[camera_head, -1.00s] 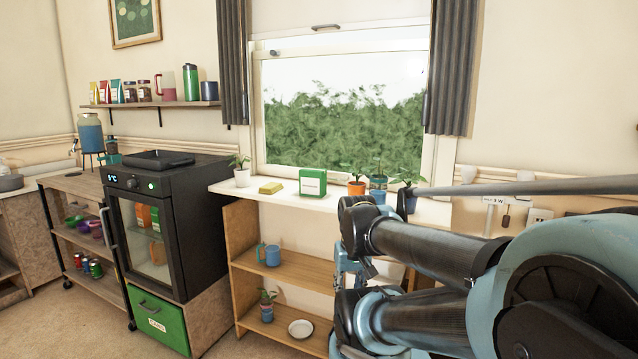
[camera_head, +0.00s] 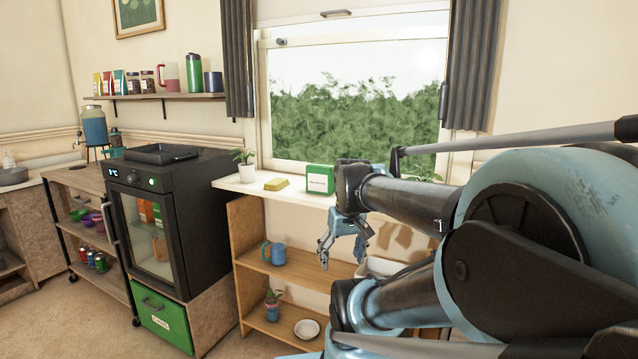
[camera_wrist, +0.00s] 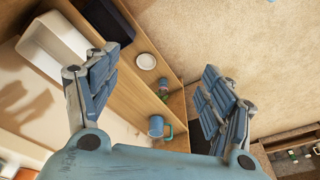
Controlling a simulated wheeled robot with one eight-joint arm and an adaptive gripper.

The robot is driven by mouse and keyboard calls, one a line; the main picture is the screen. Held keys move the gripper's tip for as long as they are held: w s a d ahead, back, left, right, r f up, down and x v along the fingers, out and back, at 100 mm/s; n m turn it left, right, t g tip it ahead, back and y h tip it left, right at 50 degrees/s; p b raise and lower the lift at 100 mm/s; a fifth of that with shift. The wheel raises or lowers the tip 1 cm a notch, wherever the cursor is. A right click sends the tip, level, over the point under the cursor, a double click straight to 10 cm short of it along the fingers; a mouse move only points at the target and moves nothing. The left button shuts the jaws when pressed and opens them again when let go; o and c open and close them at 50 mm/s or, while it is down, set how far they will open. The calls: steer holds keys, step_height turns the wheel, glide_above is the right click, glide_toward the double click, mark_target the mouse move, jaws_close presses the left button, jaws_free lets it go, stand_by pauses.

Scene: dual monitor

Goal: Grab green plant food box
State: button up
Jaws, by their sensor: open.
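The green plant food box (camera_head: 320,178) with a white label stands upright on the white windowsill shelf below the window. My gripper (camera_head: 342,248) is in front of the wooden shelf unit, lower than the box and slightly to its right. Its fingers are spread and empty, and it does not touch the box. In the wrist view, my gripper (camera_wrist: 160,100) is open, with the blue mug and shelf boards beyond its fingers. The green box cannot be made out in the wrist view.
A yellow sponge-like block (camera_head: 277,184) and a white-potted plant (camera_head: 246,166) stand left of the box. My arm hides the sill to its right. A blue mug (camera_head: 275,254), a potted plant (camera_head: 272,304) and a white dish (camera_head: 306,329) are on lower shelves. A black oven (camera_head: 165,215) stands left.

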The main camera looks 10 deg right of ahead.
steer(key=w+r+n+y, duration=0.2)
steer(key=w+r+n, duration=0.3)
steer(key=w+r, duration=1.25)
steer(key=n+y, duration=0.1)
steer(key=n, duration=0.4)
glide_toward(317, 180)
steer(key=w+d+r, duration=0.2)
steer(key=d+r, duration=0.1)
steer(key=r, duration=0.2)
steer(key=shift+f+y, duration=0.1)
steer(key=shift+y, duration=0.2)
steer(key=x, duration=1.6)
steer(key=shift+w+f, duration=0.2)
steer(key=shift+f, duration=0.05)
steer(key=c, duration=1.1)
